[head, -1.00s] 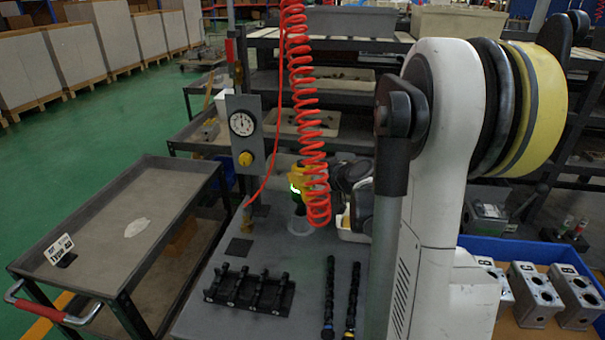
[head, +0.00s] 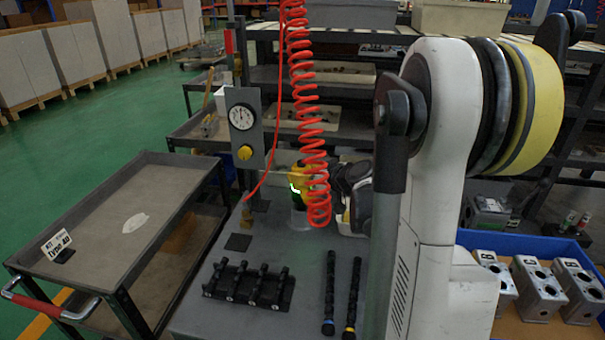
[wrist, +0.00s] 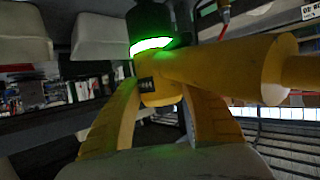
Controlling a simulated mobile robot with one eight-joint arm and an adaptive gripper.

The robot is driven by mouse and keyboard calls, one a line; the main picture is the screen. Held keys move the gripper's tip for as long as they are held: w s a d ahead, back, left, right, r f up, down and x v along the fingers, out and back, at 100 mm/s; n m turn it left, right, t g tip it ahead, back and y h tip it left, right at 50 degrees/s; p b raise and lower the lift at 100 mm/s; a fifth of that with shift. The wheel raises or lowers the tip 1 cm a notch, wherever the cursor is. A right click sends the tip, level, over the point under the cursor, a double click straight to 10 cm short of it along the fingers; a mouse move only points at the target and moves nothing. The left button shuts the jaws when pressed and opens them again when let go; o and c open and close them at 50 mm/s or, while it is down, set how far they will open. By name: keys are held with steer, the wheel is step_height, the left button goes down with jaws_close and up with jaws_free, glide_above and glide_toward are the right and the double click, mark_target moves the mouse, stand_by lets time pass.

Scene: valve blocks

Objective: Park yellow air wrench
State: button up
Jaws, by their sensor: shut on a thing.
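The yellow air wrench (head: 306,177) is upright at the back of the grey bench, with a lit green band on it. In the wrist view its yellow body (wrist: 215,72) fills the middle, with a dark end and a glowing green ring above. My gripper (wrist: 160,92) is shut on the wrench, a finger on each side. In the head view my dark wrist hides most of the gripper. The red coiled hose (head: 308,120) partly covers the wrench.
A pressure gauge panel (head: 250,153) with a yellow knob stands left of the wrench. A black rack (head: 248,286) and two dark rods (head: 329,295) lie on the front of the bench. A blue bin (head: 480,240) with metal valve blocks is at right. A cart (head: 100,215) stands at left.

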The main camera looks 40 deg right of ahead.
steer(key=shift+f+b, duration=1.05)
steer(key=shift+f, duration=0.6)
steer(key=o, duration=1.4)
steer(key=v, duration=1.2)
